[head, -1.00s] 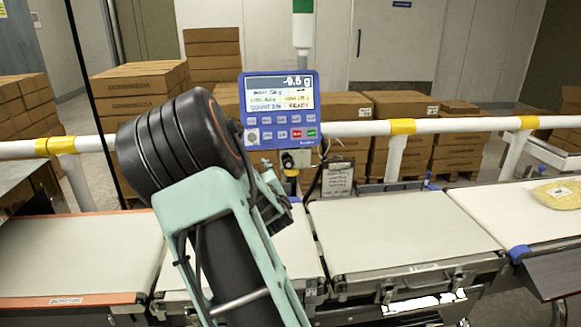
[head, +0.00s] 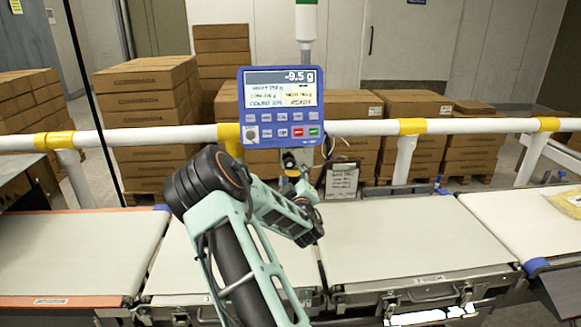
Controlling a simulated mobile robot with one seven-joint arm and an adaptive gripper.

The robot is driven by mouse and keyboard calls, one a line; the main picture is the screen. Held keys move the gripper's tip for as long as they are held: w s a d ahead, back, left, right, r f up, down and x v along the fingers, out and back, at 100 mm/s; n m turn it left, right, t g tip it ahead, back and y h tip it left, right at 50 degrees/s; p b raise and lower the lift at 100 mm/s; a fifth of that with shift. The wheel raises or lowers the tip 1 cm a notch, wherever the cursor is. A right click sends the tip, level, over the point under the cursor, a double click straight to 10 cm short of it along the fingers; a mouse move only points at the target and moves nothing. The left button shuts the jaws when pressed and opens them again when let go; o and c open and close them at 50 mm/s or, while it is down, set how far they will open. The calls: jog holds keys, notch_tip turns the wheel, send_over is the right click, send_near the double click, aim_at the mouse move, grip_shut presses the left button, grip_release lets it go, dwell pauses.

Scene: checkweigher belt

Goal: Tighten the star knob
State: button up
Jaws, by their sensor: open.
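I cannot make out a star knob for certain. Small blue fittings show at the belt frame: one at the right belt's front corner (head: 535,266), one at the left belt's back corner (head: 162,208), and one behind the middle belt (head: 439,186). My teal and black arm comes up from the bottom and bends right at its black elbow. My gripper (head: 308,218) is at the dark end of the arm, below the weigher display (head: 281,108), over the belt's back edge. It is open; its fingers are small and hard to separate. I see nothing held in it.
A white rail (head: 355,127) with yellow clamps runs behind the belts. A printed card (head: 341,181) hangs right of the gripper. The right-middle belt (head: 410,235) is bare. A yellow bag (head: 568,201) lies on the far right belt. Stacked cartons (head: 145,105) stand behind the rail.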

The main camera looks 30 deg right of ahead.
aim_at(290, 165)
jog(key=shift+x, duration=3)
jog(key=shift+c, duration=0.2)
jog(key=c, duration=1.1)
